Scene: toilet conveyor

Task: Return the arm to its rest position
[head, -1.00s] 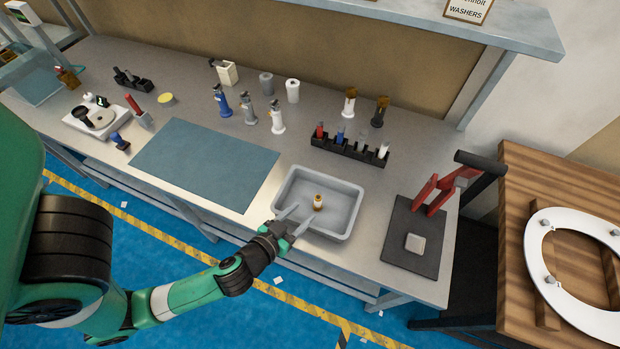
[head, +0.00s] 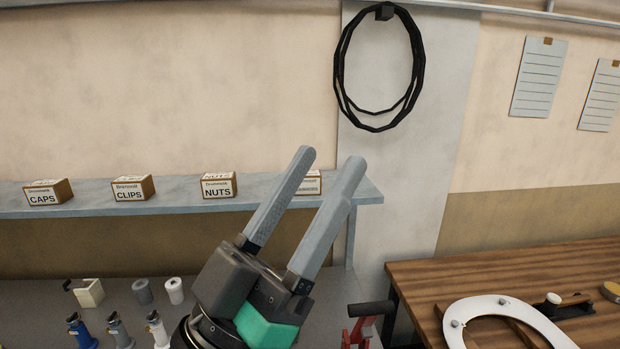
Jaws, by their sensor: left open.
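My left gripper (head: 325,170) is raised in the middle of the head view, with its two grey fingers pointing up and to the right. The fingers are apart with nothing between them, so it is open and empty. It stands in front of the shelf's right end and hides part of the box there. My right gripper is not in view.
A shelf (head: 110,208) carries the boxes CAPS (head: 48,193), CLIPS (head: 133,188) and NUTS (head: 218,186). A white toilet seat (head: 470,309) lies on a wooden table (head: 440,276) at right. A cable coil (head: 340,75) hangs on the wall.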

